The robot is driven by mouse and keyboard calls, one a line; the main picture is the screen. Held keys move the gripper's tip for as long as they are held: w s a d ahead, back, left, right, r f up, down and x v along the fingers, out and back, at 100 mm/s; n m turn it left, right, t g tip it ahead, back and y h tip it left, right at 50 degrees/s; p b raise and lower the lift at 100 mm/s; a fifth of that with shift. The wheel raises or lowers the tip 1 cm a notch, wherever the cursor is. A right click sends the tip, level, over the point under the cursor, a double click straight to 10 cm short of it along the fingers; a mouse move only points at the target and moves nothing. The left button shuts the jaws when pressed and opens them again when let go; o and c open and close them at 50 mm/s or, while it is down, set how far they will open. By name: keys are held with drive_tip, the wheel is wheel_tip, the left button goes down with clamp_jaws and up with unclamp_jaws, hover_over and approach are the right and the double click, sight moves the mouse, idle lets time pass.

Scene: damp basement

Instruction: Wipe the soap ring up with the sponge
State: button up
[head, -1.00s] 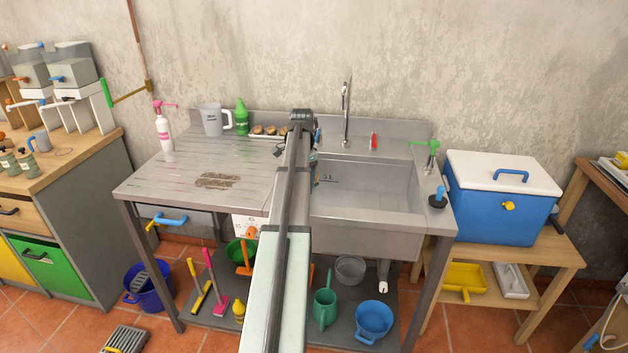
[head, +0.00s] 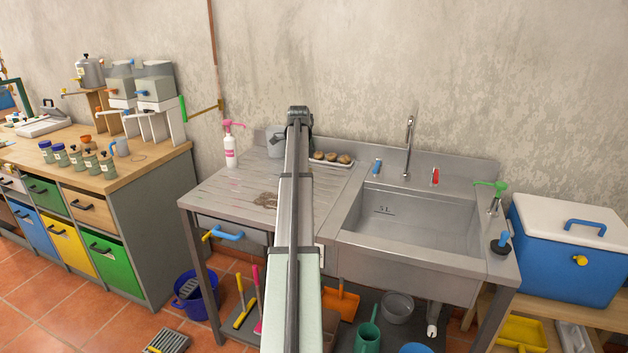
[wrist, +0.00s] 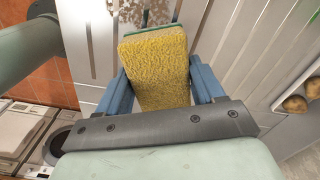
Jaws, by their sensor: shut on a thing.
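The soap ring (head: 266,199) is a brown, patchy stain on the grooved steel drainboard, just left of my arm in the head view. It also shows at the top of the wrist view (wrist: 150,11), partly covered by the sponge. The sponge (wrist: 157,65) is a yellow block with a green edge. My gripper (wrist: 160,86) is shut on it, with a blue finger on each side. The sponge appears above the drainboard, apart from the stain. In the head view my arm hides the gripper and sponge.
A pink-topped bottle (head: 230,150) and a grey jug (head: 276,142) stand at the drainboard's back. A tray (head: 338,165) with several brown lumps lies right of my arm. The sink basin (head: 415,220) is further right. The drainboard's front left is clear.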

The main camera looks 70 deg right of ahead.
sight(255, 199)
drive_tip(key=shift+w+f, duration=0.15)
drive_tip(key=shift+f, duration=0.9)
wheel_tip(255, 199, down, 6)
drive_tip(key=shift+w+f, duration=0.1)
drive_tip(key=w, duration=1.6)
drive_tip(key=shift+c, duration=0.6)
drive_tip(key=s, duration=1.6)
drive_tip(key=shift+s+a, duration=0.2)
drive_tip(key=shift+a, duration=0.1)
drive_tip(key=a, duration=0.4)
drive_tip(key=shift+a, duration=0.35)
drive_tip(key=w, duration=1.6)
drive_tip(key=shift+d, duration=0.2)
drive_tip(key=s, duration=1.6)
drive_tip(key=shift+a, duration=0.1)
wheel_tip(255, 199, up, 3)
drive_tip(key=shift+w+r, duration=0.1)
drive_tip(key=shift+r, duration=2.65)
